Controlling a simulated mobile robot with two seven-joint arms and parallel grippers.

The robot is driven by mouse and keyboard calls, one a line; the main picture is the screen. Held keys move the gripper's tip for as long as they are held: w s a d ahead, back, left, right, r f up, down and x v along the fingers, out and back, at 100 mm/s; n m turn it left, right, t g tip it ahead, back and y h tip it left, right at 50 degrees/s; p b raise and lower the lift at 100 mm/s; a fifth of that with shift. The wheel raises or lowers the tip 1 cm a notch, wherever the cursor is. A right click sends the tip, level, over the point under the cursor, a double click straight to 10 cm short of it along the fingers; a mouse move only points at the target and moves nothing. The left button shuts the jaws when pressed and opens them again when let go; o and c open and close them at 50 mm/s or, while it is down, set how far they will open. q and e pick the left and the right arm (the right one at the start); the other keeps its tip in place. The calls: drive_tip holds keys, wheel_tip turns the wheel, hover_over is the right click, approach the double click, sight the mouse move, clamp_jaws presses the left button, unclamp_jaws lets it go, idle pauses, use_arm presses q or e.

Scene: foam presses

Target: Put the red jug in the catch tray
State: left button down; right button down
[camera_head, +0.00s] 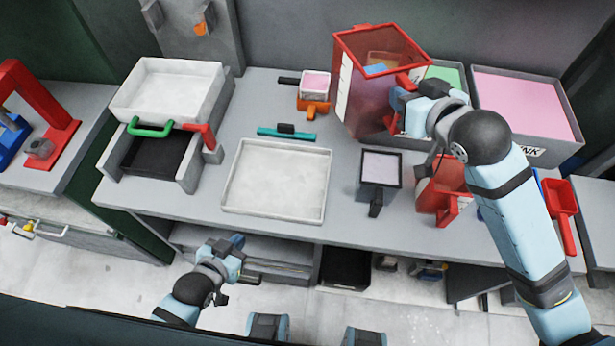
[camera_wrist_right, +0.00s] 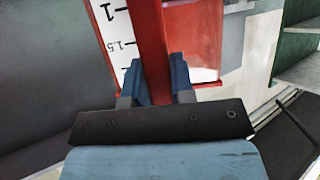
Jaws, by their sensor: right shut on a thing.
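The red jug (camera_head: 365,100) is see-through, with a white measuring scale on its side, which also shows in the wrist view (camera_wrist_right: 205,45). My right gripper (camera_head: 408,84) is shut on its upright red handle (camera_wrist_right: 152,45). The jug is at the back right of the table, in front of the bins in the head view; I cannot tell whether its base touches anything. A shallow white tray (camera_head: 234,196), likely the catch tray, lies empty at the table's middle. My left gripper (camera_head: 238,243) is low at the table's front, away from both; its jaw opening is unclear.
Left of the tray stands a press frame with a white tray (camera_head: 166,92) and a green handle (camera_head: 150,130). A teal tool (camera_head: 287,132), a small grey container (camera_head: 380,170) and a red container (camera_head: 437,188) stand nearby. A bin of pink stuff (camera_head: 525,102) is at right.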

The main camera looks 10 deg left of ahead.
drive_tip(key=s+a+r+n+g+y+b, duration=0.1)
drive_tip(key=s+a+n+g+y, duration=0.25)
drive_tip(key=a, duration=0.35)
drive_tip(key=s+a+n+g+y+b, duration=0.1)
drive_tip(key=s+a+n+g+y, duration=0.1)
drive_tip(key=a+n+y, duration=0.3)
wheel_tip(320, 180, down, 19)
drive_tip(key=a+h, duration=0.1)
drive_tip(key=h, duration=0.1)
drive_tip(key=shift+a+m+p, duration=0.25)
drive_tip(key=shift+m+p, duration=0.1)
drive_tip(key=shift+p, duration=0.1)
drive_tip(key=shift+f+g+h, duration=0.15)
drive_tip(key=shift+g+h, duration=0.1)
drive_tip(key=c, duration=1)
unclamp_jaws()
drive_tip(key=shift+o, duration=0.2)
